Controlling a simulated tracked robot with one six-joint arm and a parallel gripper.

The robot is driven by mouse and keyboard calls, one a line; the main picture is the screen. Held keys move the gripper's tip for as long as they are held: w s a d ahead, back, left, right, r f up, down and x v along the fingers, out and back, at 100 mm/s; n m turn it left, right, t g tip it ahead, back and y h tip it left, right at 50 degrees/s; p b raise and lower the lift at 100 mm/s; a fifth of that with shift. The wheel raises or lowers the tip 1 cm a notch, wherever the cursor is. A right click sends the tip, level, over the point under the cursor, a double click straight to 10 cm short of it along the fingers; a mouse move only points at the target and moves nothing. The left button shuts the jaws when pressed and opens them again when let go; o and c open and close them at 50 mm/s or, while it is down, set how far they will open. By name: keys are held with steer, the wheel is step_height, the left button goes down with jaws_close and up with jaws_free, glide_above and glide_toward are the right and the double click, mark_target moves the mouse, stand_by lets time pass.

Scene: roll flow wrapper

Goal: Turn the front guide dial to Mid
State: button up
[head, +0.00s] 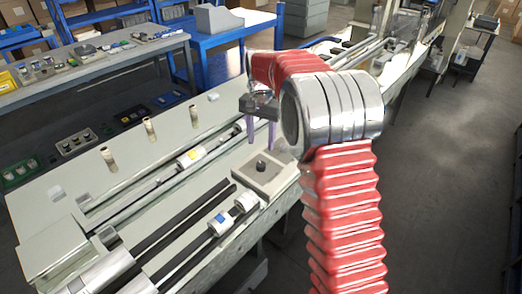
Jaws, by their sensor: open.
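A small black dial (262,166) sits on top of a square beige block (270,185) on the machine's near side. It may be the front guide dial; I see no readable label and cannot tell which mark it points to. My gripper (261,136) points down, with two purplish fingers apart and nothing between them. It appears above the dial and slightly behind it in the picture, not touching it. My red and silver arm hides the area right of the block.
The long beige machine bed (150,180) carries dark rails (185,225), shiny rods and white cylinders. Three light posts stand on its far side (150,130). A blue table (225,40) with a grey machine is behind. Open floor (440,180) lies at right.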

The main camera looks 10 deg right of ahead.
step_height(320, 180, up, 4)
steer(key=shift+f, duration=0.25)
steer(key=s+f+n, duration=0.3)
steer(key=s, duration=0.2)
steer(key=s+r+n+t, duration=0.1)
steer(key=s+r+t, duration=0.1)
steer(key=s, duration=0.8)
steer(key=s+r+n+t, duration=0.1)
steer(key=s+r, duration=0.3)
steer(key=s, duration=0.6)
steer(key=s+r+n+t, duration=0.2)
steer(key=s+r, duration=0.1)
steer(key=s, duration=0.8)
steer(key=shift+a+r+n+t, duration=0.2)
steer(key=shift+n+t, duration=0.1)
steer(key=shift+n, duration=0.1)
steer(key=shift+c, duration=0.4)
